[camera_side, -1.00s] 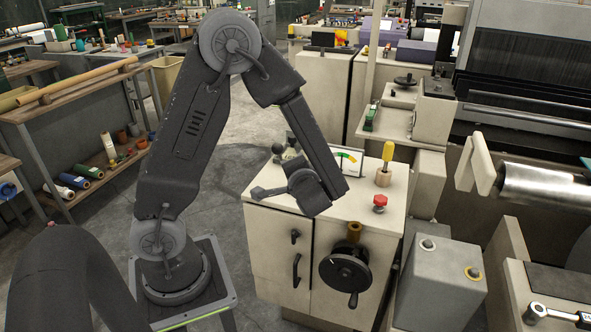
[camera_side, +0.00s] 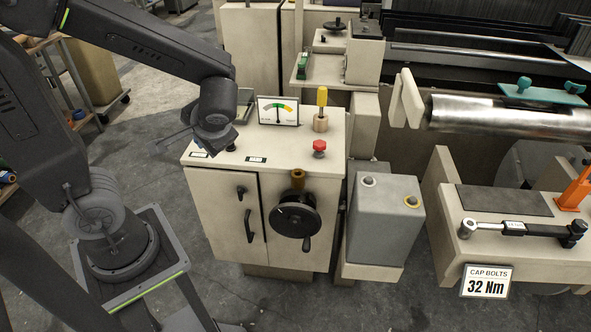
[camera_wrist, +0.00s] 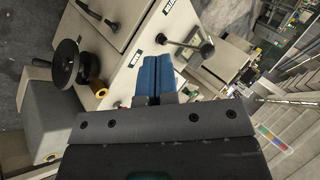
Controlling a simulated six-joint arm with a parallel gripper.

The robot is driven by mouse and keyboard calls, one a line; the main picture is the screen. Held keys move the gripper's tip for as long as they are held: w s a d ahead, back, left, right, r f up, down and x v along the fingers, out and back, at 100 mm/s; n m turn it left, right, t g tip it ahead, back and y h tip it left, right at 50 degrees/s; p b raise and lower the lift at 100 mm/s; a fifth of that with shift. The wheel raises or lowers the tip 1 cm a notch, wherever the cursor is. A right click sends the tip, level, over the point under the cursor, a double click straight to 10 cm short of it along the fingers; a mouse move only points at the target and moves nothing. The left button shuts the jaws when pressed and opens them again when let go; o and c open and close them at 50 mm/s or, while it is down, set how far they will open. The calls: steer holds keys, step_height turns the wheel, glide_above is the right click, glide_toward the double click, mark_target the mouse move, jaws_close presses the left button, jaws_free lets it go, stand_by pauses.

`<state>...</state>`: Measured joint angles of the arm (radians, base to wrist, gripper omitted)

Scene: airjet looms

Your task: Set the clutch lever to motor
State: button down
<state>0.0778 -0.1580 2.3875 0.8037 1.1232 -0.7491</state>
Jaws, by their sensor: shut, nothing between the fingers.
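The cabinet (camera_side: 222,205) has a cream top with two small label plates, one at its front left (camera_side: 198,153) and one near the front middle (camera_side: 257,159). In the wrist view a metal lever with a dark ball knob (camera_wrist: 206,47) sticks out from the cabinet between the two labels. In the side view my wrist largely hides it. My gripper (camera_side: 178,138) is over the left edge of the cabinet top. In the wrist view its blue fingers (camera_wrist: 152,65) are shut and empty, below and left of the knob.
A red button (camera_side: 319,147), a yellow-handled tool (camera_side: 322,100) in a holder and a gauge (camera_side: 278,110) stand on the cabinet top. A black handwheel (camera_side: 296,214) juts from its front. A grey box (camera_side: 388,225) stands to the right. Floor left of the cabinet is clear.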

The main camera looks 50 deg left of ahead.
steer(key=s+d+r+m+t+h, duration=0.25)
steer(key=d+r+t+h, duration=0.25)
steer(key=d+r+h, duration=0.45)
steer(key=w+a+r+m+g+y, duration=0.3)
steer(key=w+a+m+g, duration=0.3)
steer(key=w+a, duration=1.1)
steer(key=w+a+f+m+g, duration=0.1)
steer(key=w+a+f+m, duration=0.15)
steer(key=a, duration=0.65)
steer(key=s+x, duration=0.3)
steer(key=x, duration=1)
steer(key=shift+a+r+m+h, duration=0.25)
steer(key=shift+a+m+h, duration=0.05)
steer(key=shift+h, duration=0.15)
